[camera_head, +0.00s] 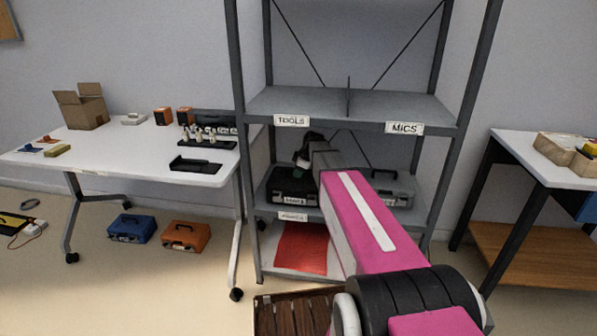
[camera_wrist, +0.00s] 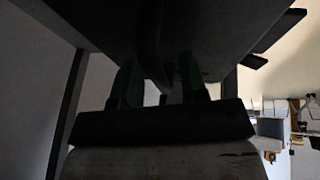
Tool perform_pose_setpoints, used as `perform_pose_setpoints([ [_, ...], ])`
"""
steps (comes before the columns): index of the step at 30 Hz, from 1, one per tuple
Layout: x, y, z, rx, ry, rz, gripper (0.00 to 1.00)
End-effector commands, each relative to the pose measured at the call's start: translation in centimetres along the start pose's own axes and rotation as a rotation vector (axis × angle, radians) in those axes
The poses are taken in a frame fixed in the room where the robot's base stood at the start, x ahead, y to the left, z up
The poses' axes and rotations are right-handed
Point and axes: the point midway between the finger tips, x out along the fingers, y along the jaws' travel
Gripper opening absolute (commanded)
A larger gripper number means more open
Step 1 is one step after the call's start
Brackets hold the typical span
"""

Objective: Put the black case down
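The black case (camera_head: 291,187) is upright on the left half of the shelf unit's middle board, just behind that board's label. I cannot tell whether a small gap remains under it. My gripper (camera_head: 305,158) is directly above it, reaching in under the upper board, partly hidden by my arm. The wrist view is very dark. It shows the two greenish fingers of my gripper (camera_wrist: 160,85) apart, with a dark strip between them that may be the handle. A large dark surface, probably the case (camera_wrist: 110,25), fills the top. Whether the fingers grip is unclear.
A grey case (camera_head: 397,190) sits right on the same board (camera_head: 345,222). The upper board (camera_head: 300,104), labelled TOOLS and MICS, is empty with a divider. A red mat (camera_head: 302,247) lies below. Blue (camera_head: 131,229) and orange (camera_head: 186,236) cases stand on the floor under the white table (camera_head: 110,150).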

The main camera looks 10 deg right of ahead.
Motion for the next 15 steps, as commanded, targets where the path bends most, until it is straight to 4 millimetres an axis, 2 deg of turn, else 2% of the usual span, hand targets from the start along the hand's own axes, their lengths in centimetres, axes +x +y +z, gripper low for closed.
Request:
perform_pose_setpoints([
  [5, -1.1, 0.0, -0.1, 0.000, 0.000, 0.002, 0.40],
  [12, -5.4, -0.1, 0.0, 0.000, 0.000, 0.002, 0.40],
  [15, -6.2, -1.2, 1.9, 0.004, -0.001, 0.000, 0.40],
])
